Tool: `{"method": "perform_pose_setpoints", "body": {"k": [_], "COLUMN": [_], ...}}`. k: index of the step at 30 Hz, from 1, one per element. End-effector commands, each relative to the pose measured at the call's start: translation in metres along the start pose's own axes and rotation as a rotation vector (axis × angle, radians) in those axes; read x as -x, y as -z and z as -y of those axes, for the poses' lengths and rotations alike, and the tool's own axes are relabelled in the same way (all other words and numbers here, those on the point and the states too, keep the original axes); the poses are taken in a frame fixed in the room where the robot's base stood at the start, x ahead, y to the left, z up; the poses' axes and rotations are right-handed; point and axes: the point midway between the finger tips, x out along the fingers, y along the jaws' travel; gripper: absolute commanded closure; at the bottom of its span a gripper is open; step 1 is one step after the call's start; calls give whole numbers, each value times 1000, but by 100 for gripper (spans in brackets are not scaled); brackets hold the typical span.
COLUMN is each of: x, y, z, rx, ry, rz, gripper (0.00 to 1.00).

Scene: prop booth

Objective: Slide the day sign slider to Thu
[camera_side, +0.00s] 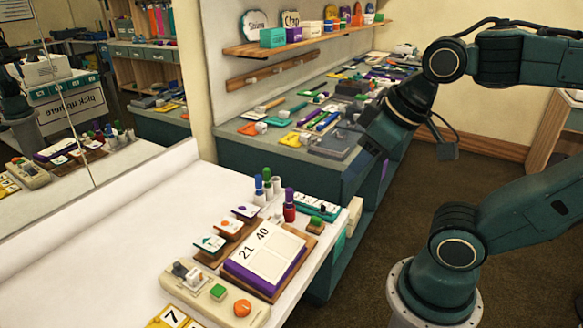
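A teal strip with small white tiles (318,206) lies at the far right end of the white table. It may be the day sign, but its lettering is too small to read and I cannot make out a slider or its setting. My gripper (372,150) is at the lower end of my dark teal arm, high up and right of the table, in front of the rear workbench. It is apart from everything on the table. Its fingers are dark and small, so I cannot tell whether they are open, and I see nothing held.
A purple-edged board reading "21 40" (265,258) lies beside a beige box with green and orange buttons (214,295). Capped bottles (289,206) stand behind, near the teal strip. The white table (130,240) is bare to the left. A mirror covers the left wall.

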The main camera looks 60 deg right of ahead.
Motion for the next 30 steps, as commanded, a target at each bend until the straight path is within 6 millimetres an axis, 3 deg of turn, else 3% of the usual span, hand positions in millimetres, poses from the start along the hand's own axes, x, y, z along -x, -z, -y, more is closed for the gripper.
{"method": "perform_pose_setpoints", "body": {"k": [14,30], "x": [-1,-31], "y": [12,85], "z": [-4,-46], "rx": [-30,-226], "ry": [-9,-49], "rz": [36,255], "gripper": [62,62]}}
